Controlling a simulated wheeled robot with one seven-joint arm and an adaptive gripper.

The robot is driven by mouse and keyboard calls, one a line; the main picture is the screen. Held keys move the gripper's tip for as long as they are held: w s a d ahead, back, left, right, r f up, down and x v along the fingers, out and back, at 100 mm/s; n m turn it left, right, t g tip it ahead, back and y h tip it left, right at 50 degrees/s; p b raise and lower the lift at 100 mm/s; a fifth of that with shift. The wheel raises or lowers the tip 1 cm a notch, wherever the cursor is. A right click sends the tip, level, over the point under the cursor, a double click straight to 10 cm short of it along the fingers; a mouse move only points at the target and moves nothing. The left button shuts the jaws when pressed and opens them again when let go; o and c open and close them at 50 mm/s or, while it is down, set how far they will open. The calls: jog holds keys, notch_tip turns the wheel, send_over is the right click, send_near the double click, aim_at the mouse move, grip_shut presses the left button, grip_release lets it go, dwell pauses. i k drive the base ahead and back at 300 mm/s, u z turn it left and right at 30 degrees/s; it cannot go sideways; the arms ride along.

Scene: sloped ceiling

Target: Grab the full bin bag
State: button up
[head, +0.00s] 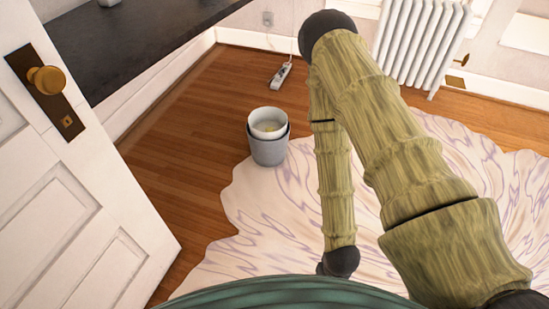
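A grey bin (268,152) stands upright on the floor near the middle of the head view, at the edge of the patterned rug. A white round-rimmed piece (267,117) sits inside its top. It may be the bin bag, but I cannot tell for sure. Something small and yellowish shows inside it. My arm reaches up from the lower right, bends at the top and comes down to a dark joint at the bottom middle, right of the bin and apart from it. My gripper is not in view.
An open white door (70,200) with a brass knob stands at the left. A dark countertop (140,45) is at the upper left. A power strip (281,75) lies on the wood floor behind the bin. A white radiator (415,40) stands at the back right. The rug (245,205) is clear around the bin.

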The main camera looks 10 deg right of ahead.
aim_at(261, 118)
jog(key=u, duration=0.15)
jog(key=k, duration=0.4)
jog(key=z, duration=1.15)
jog(key=i, duration=1.9)
jog(key=u, duration=1.35)
jog(key=i, duration=0.35)
jog(key=u, duration=0.25)
